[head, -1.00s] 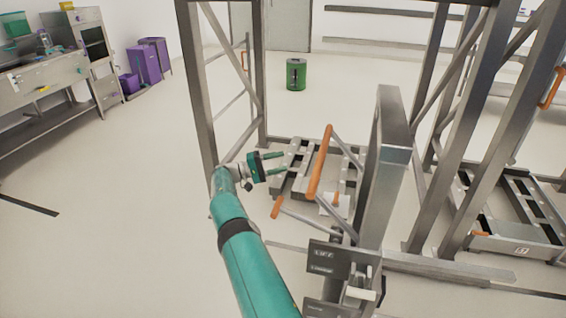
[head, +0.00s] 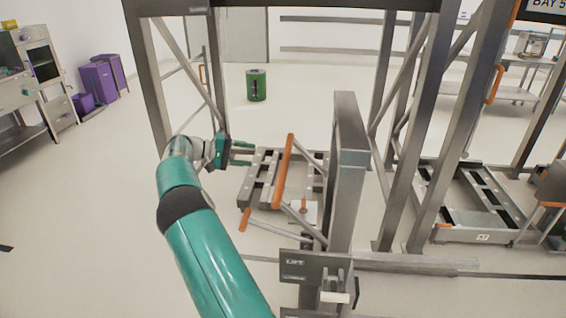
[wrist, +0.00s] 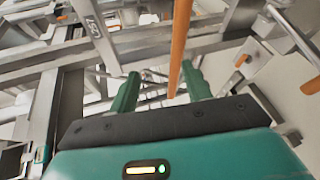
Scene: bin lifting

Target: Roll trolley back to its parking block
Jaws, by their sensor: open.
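The trolley looks to be the low grey slotted frame (head: 262,190) in the middle of the head view, with a slanted orange handle bar (head: 284,168) above it. My gripper (head: 243,153) is open and empty, left of the orange bar in the head view, with its fingers pointing at it. In the wrist view an orange bar (wrist: 180,45) shows between the two green fingers of my gripper (wrist: 162,88); whether it touches them I cannot tell. I cannot make out which thing is the parking block.
A grey post (head: 346,180) with a LIFT sign (head: 306,266) stands close right of the trolley. Tall grey frame legs (head: 155,85) surround it. Another low grey frame (head: 480,222) lies on the right. A green bin (head: 256,86) stands behind.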

